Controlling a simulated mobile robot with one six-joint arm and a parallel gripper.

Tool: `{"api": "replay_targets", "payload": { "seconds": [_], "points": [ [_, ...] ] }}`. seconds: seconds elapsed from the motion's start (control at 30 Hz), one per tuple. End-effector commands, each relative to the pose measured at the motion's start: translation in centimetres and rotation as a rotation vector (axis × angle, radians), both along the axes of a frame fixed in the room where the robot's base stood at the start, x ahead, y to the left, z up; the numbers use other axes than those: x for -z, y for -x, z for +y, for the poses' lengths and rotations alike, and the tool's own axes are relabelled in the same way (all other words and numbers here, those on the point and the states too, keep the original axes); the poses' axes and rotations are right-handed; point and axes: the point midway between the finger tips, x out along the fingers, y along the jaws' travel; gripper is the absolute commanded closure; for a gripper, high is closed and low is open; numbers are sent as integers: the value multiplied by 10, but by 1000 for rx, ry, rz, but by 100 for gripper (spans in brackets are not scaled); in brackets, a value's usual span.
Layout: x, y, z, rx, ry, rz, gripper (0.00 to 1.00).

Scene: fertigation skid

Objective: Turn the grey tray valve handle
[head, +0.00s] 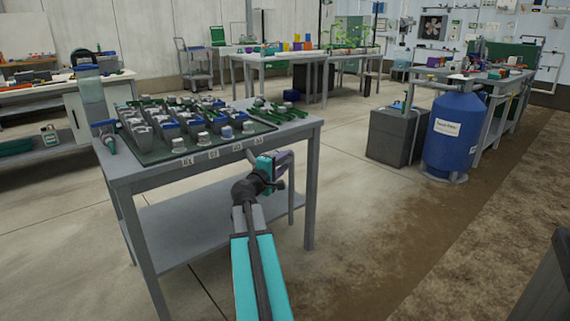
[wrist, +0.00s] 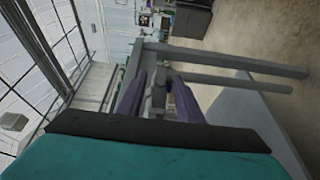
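A dark green tray (head: 165,155) lies on a grey table and holds rows of grey, blue and green fittings. I cannot tell which one is the grey tray valve handle. My gripper (head: 286,168) is off the table's right front edge, apart from the knobs. In the wrist view its two purple-grey fingers (wrist: 158,100) stand apart. A small grey shape shows between them, too unclear to name.
The grey table (head: 313,128) has a lower shelf and legs close to my arm. A blue tank (head: 452,140) and a dark grey box (head: 394,137) stand to the right. More benches are behind. The floor between the table and the tank is clear.

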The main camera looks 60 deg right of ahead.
Motion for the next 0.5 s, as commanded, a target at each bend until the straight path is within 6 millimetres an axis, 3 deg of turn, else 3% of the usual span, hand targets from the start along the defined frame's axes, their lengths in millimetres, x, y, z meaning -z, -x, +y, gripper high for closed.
{"api": "replay_targets", "payload": {
  "seconds": [0.37,0.5],
  "points": [
    [0,0,-3,0,0,0,67],
    [0,0,-3,1,0,0,87]
  ]
}}
